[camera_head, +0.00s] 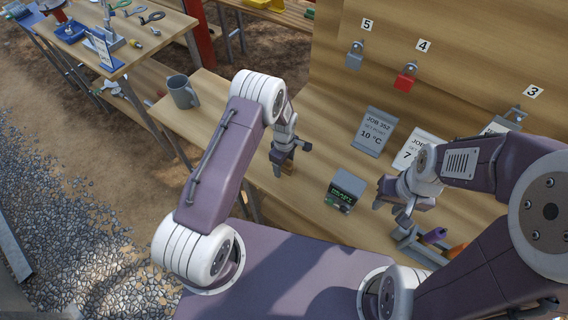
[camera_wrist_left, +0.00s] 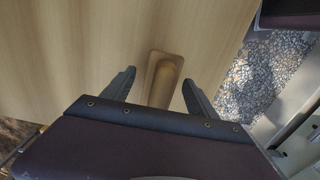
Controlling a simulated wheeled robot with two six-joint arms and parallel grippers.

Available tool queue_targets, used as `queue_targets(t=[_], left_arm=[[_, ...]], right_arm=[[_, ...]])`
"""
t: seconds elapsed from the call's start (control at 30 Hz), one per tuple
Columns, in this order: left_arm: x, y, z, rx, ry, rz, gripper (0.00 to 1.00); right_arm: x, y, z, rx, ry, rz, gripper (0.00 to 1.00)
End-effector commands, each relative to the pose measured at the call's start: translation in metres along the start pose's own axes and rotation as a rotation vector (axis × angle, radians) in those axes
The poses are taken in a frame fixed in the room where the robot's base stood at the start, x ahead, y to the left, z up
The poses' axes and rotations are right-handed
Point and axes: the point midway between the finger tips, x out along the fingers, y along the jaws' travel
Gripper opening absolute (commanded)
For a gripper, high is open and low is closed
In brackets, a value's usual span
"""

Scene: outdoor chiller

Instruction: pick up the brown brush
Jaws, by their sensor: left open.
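The brown brush (camera_wrist_left: 164,76) lies on the wooden bench, seen between my left gripper's two fingers in the left wrist view. It has a pale tan rounded block and a darker raised handle. In the head view only a small brown part of the brush (camera_head: 288,168) shows beside the fingers. My left gripper (camera_head: 290,160) is open and points down over the brush; its spread fingers also show in the left wrist view (camera_wrist_left: 158,88). I see no grip on the brush. My right gripper (camera_head: 392,211) is over the right part of the bench, its fingers apart and empty.
A grey mug (camera_head: 183,92) stands at the bench's left end. A small display box (camera_head: 345,190) stands right of my left gripper. A grey holder (camera_head: 421,247) with coloured handles is below my right gripper. Padlocks, including a red one (camera_head: 405,77), hang on the back board.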

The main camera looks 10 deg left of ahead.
Motion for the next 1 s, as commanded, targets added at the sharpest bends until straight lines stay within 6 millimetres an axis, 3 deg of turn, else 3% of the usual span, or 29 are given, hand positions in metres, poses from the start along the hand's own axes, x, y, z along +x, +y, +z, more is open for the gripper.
queue_targets(t=[0.17,0.4,0.77,1.0], left_arm=[[0.0,0.0,0.0,0.0,0.0,0.001,0.67],[0.0,0.0,0.0,0.0,0.0,0.001,0.01],[-0.006,0.001,-0.001,0.0,0.001,0.004,0.0],[-0.044,0.0,0.006,0.003,0.001,0.005,0.0]], right_arm=[[0.001,0.0,0.0,0.0,0.0,0.0,0.36],[0.001,0.0,0.0,0.0,0.0,0.0,0.36],[0.003,0.0,0.0,0.0,0.0,0.0,0.36],[0.013,0.0,0.001,0.0,0.0,0.0,0.36]])
